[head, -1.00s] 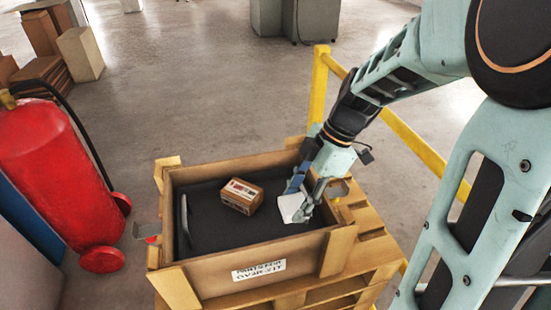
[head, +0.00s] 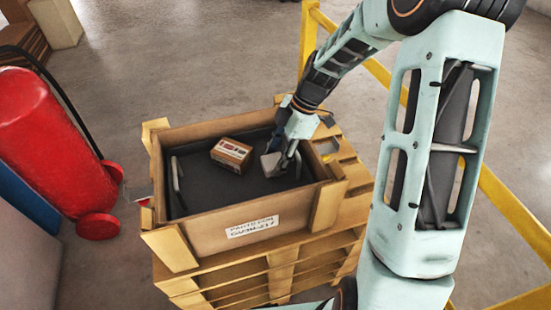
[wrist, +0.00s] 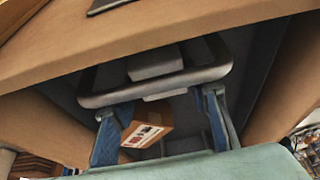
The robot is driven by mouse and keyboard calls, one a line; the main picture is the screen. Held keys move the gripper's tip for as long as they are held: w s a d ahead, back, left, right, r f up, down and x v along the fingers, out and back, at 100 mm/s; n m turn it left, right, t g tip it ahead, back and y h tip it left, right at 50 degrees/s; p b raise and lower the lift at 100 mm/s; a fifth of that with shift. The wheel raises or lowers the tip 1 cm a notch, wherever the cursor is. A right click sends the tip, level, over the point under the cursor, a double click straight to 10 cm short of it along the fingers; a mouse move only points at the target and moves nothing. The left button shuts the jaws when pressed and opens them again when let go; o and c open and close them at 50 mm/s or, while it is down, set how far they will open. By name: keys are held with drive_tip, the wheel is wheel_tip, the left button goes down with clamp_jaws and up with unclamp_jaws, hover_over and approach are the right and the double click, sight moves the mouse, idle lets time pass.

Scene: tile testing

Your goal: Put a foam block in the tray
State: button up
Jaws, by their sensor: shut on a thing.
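The dark grey tray (head: 215,192) lies inside a wooden crate, with a metal handle at its left end. A pale grey foam block (head: 272,164) is at the tray's right part. My gripper (head: 282,158) reaches down over the tray's right side and is shut on the block. In the wrist view my two blue fingers (wrist: 165,112) stand on either side of the block (wrist: 155,62). A rounded grey bar (wrist: 185,82), apparently the tray's handle, crosses in front of the block and hides part of it. I cannot tell whether the block touches the tray floor.
A brown carton (head: 232,155) with a label lies in the tray, left of the block. The wooden crate (head: 205,238) sits on a pallet (head: 272,282). A yellow rail (head: 400,90) runs behind my arm. A red fire extinguisher (head: 45,140) stands left.

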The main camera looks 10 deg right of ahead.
drive_tip(key=shift+f, duration=0.15)
drive_tip(key=shift+f, duration=0.2)
drive_tip(key=o, duration=0.7)
drive_tip(key=shift+o, duration=0.2)
drive_tip(key=shift+r, duration=0.15)
drive_tip(key=v, duration=1.2)
drive_tip(key=shift+p, duration=0.35)
